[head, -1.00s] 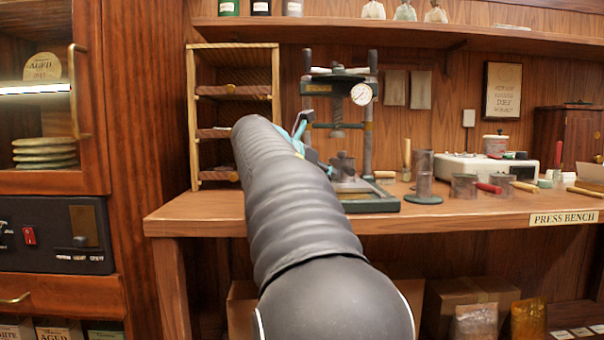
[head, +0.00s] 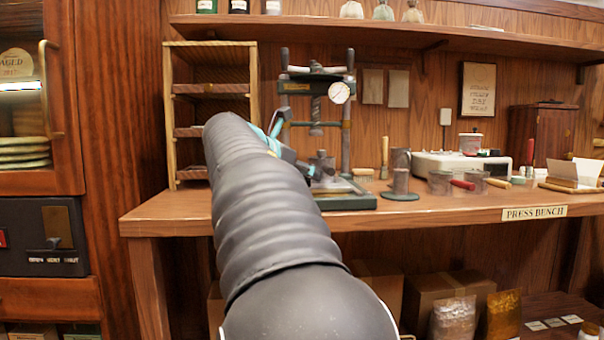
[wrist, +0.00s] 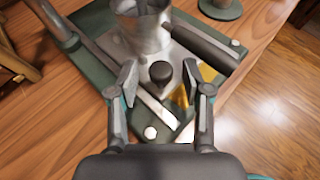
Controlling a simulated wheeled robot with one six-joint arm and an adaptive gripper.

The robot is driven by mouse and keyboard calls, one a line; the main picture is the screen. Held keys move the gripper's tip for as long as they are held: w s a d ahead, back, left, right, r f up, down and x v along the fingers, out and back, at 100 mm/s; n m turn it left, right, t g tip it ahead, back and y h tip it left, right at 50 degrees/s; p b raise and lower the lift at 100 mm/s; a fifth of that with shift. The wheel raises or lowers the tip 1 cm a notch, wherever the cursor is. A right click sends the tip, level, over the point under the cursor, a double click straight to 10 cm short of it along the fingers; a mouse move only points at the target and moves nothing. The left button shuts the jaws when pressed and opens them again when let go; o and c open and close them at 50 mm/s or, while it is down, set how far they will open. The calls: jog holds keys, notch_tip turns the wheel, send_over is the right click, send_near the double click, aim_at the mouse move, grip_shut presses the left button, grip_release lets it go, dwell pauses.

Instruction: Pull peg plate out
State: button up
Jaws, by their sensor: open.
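In the wrist view, a dark rounded peg (wrist: 160,75) stands on a pale metal plate (wrist: 151,104), which lies on the dark green press base (wrist: 92,84). My gripper (wrist: 160,88) is open, with one finger on each side of the peg and visible gaps between them. A metal cylinder (wrist: 143,30) stands just beyond the peg. In the head view, the screw press (head: 317,100) stands on the bench. My arm hides most of my gripper, and I cannot make out the peg clearly there.
A dark bar (wrist: 201,44) lies close to the right finger. A wooden rack (head: 211,58) stands left of the press. Metal cups (head: 400,183) and a white scale (head: 460,165) stand to its right. The bench's front edge (head: 440,218) is clear near the press.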

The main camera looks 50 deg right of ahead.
jog(key=v, duration=1.2)
jog(key=shift+f, duration=0.1)
